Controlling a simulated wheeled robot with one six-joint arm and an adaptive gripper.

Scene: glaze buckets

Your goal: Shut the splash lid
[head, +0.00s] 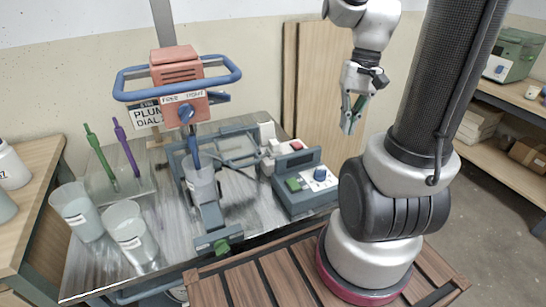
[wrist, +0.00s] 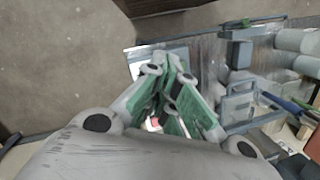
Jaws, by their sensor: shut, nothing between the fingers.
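A blue-grey framed panel (head: 236,147), which looks like the splash lid, sits at the right of the mixer. It appears swung out from the bucket (head: 201,184) under the mixer shaft; its exact angle is hard to tell. The frame also shows in the wrist view (wrist: 252,104), right of my fingers. My gripper (head: 351,125) hangs in the air to the right of the panel and above it, well apart from it. Its green-padded fingers are shut and empty, and their tips meet in the wrist view (wrist: 174,62).
The red mixer head (head: 176,68) with blue handlebars stands over the bucket. Two pale cups (head: 130,232) and green and purple sticks (head: 127,150) are at left. Air around my gripper is clear.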

